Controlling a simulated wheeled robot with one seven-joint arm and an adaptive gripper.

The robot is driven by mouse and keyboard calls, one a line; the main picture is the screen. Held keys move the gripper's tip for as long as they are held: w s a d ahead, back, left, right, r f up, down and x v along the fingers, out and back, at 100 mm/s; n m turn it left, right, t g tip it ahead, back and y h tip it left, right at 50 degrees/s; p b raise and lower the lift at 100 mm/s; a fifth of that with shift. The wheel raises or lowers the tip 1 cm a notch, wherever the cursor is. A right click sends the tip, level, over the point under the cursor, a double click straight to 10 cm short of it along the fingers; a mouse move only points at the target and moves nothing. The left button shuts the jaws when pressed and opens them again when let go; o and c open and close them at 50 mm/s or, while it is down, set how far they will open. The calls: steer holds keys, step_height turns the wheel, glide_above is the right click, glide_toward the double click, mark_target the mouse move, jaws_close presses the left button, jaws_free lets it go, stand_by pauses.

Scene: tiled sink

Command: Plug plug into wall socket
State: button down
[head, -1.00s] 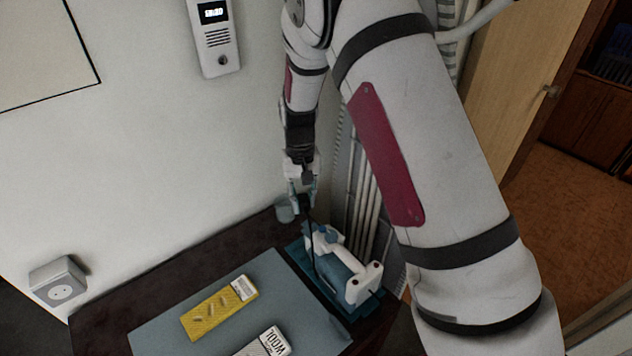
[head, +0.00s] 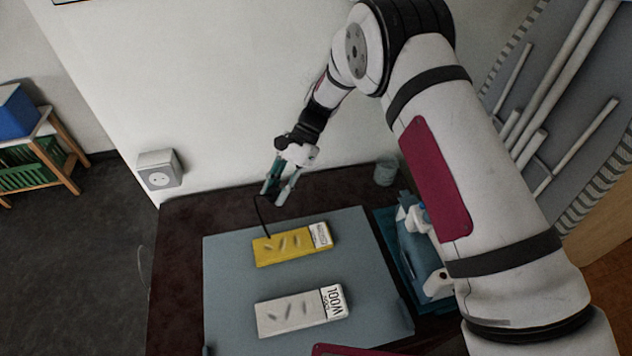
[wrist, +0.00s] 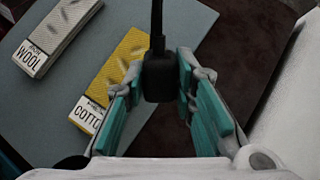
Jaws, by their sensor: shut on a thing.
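The black plug (wrist: 160,78) sits between the teal fingertips in the wrist view, with its cord running up and away from my gripper. My gripper (head: 278,190) is shut on the plug, above the back edge of the table.
The dark table (head: 180,250) bears a grey-blue mat (head: 225,275) with a yellow cotton box (head: 285,244) and a white wool box (head: 300,310). A white and blue appliance (head: 415,215) and a small cup (head: 386,172) stand at right. Air between gripper and socket looks clear.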

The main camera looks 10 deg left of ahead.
steer(key=s+a+m+y+b, duration=0.3)
steer(key=a+y, duration=0.3)
steer(key=a, duration=0.7)
steer(key=s+a+m+y+b, duration=0.4)
steer(key=s+a+y, duration=0.1)
steer(key=a, duration=0.9)
steer(key=shift+f+t+y, duration=0.25)
steer(key=shift+t+y, duration=0.05)
steer(key=shift+y, duration=0.1)
steer(key=shift+s, duration=0.1)
steer(key=w+b, duration=0.1)
steer(key=w+a+b, duration=0.1)
steer(key=w+b, duration=0.1)
steer(key=w+a+b, duration=0.1)
steer(key=w, duration=0.1)
steer(key=shift+w+r+b, duration=0.1)
steer(key=shift+w+b, duration=0.15)
steer(key=shift+b, duration=0.15)
